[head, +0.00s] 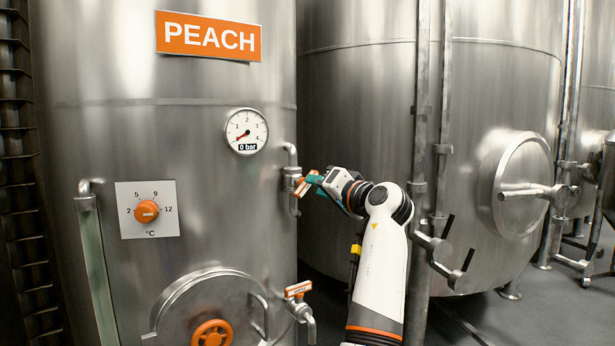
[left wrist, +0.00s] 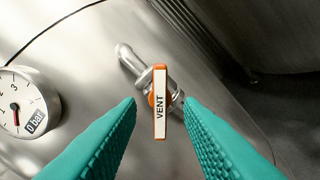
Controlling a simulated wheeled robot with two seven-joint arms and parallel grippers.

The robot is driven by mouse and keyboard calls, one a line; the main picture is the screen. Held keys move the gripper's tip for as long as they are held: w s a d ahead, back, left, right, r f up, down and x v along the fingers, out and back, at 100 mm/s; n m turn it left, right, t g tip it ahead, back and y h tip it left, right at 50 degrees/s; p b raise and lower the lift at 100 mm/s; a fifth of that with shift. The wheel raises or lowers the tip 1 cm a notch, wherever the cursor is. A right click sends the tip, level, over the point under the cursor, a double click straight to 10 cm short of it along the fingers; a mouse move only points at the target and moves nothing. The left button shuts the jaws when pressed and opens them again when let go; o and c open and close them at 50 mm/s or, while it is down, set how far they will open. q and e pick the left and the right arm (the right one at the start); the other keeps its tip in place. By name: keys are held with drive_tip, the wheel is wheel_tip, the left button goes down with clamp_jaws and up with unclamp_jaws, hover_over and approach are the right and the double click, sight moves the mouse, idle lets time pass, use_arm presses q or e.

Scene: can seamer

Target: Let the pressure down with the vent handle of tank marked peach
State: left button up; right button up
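The tank marked peach (head: 205,90) stands at the left of the head view under an orange PEACH sign (head: 208,36). Its gauge (head: 246,131) reads 0 bar; the gauge also shows in the left wrist view (left wrist: 22,103). The white and orange vent handle (head: 302,188) sits on a pipe fitting at the tank's right side. In the left wrist view the handle (left wrist: 160,105), lettered VENT, stands upright between my teal fingers. My left gripper (head: 314,180) is open, its fingertips on either side of the handle with gaps showing. My right gripper is out of view.
A temperature dial (head: 147,210), a round hatch with an orange wheel (head: 212,333) and a lower tap with an orange handle (head: 299,289) are on the same tank. Another steel tank (head: 360,110) and vertical pipes stand close to the right.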

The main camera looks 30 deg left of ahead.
sight(307, 186)
use_arm(q)
drive_tip(key=p+x, duration=0.1)
drive_tip(key=x, duration=0.3)
drive_tip(key=shift+a+r, duration=0.1)
drive_tip(key=shift+w+a, duration=0.25)
drive_tip(key=shift+a, duration=0.2)
clamp_jaws()
